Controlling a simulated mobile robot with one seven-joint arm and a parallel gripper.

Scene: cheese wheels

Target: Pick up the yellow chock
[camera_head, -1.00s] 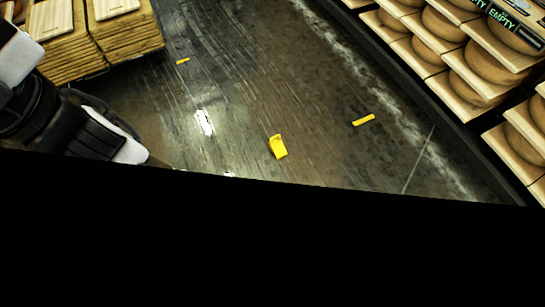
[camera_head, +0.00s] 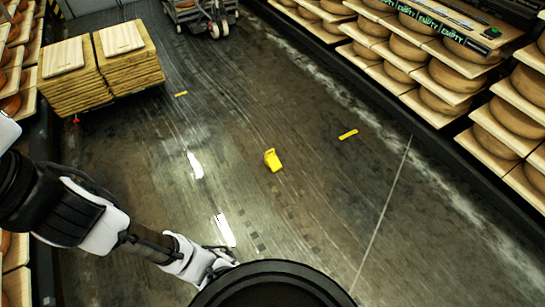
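The yellow chock (camera_head: 273,160) lies on the dark, shiny floor near the middle of the head view. It is a small wedge-like piece with nothing touching it. My arm (camera_head: 110,222) comes in from the left edge, and its end (camera_head: 215,265) is low in the picture, left of and nearer than the chock. The arm's end is well apart from the chock. The fingers are too small and partly hidden behind the black round part at the bottom, so I cannot make out whether they are open.
Yellow strips (camera_head: 348,134) (camera_head: 180,94) lie flat on the floor. Shelves of cheese wheels (camera_head: 440,75) line the right side. A stack of wooden boards (camera_head: 125,70) stands at the upper left, a wheeled cart (camera_head: 205,15) at the top. Floor around the chock is clear.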

